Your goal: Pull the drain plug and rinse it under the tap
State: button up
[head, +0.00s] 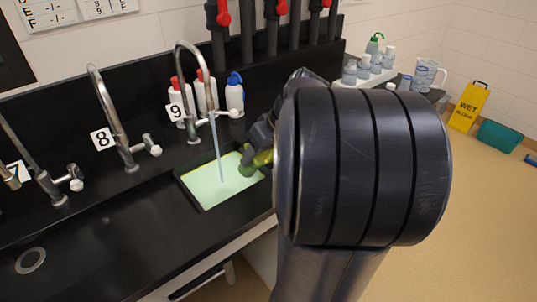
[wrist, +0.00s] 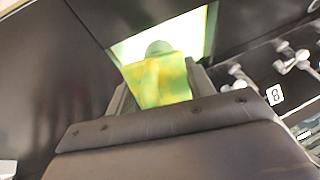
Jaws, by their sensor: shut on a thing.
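My gripper (head: 261,143) is at the right side of the sink (head: 184,184) and shut on a yellow-green block-like piece (wrist: 160,82). A rounded grey-green end (wrist: 158,47) shows just beyond it; together they look like the drain plug (head: 247,168), held over the sink's right part. The sink shows a pale green fill. The tap marked 9 (head: 190,62) is running, and its water stream (head: 217,148) falls into the sink, left of the held piece and apart from it. My arm hides part of the gripper in the head view.
Taps 8 (head: 112,115) and 7 (head: 40,165) stand to the left on the black counter (head: 110,220). Bottles with red and blue caps (head: 234,95) stand behind tap 9. Glassware (head: 427,75) and a yellow wet-floor sign (head: 468,106) are at the right.

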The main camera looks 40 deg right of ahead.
jog(key=w+a+f, duration=0.2)
jog(key=w+a, duration=0.3)
jog(key=w, duration=0.3)
jog(key=shift+w+a, duration=0.15)
jog(key=shift+a, duration=0.05)
dwell(0.3)
jog(key=shift+d, duration=0.15)
dwell(0.4)
jog(key=shift+d, duration=0.45)
jog(key=shift+a, duration=0.6)
jog(key=shift+d, duration=0.15)
